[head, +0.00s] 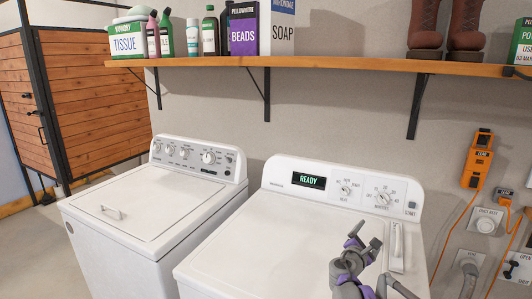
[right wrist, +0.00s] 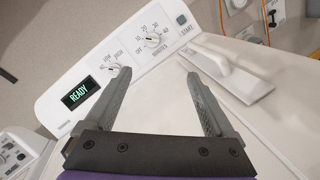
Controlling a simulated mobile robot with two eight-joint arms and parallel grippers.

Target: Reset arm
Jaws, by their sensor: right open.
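My right gripper (head: 364,240) is in the lower right of the head view, above the top of the white dryer (head: 250,245). In the right wrist view its two fingers (right wrist: 160,74) are spread wide, with nothing between them but the dryer's panel and top behind. The dryer's panel shows a green READY display (head: 309,181) and dials. A white handle-like part (head: 397,246) is on the dryer at the right; in the right wrist view it (right wrist: 228,70) lies just right of the fingers. My left gripper is not in view.
A white washer (head: 140,200) stands left of the dryer. A wooden shelf (head: 330,68) with bottles, boxes and boots runs along the wall above. An orange device (head: 477,160) and cables hang on the right wall. A wooden cabinet (head: 85,90) stands at the left.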

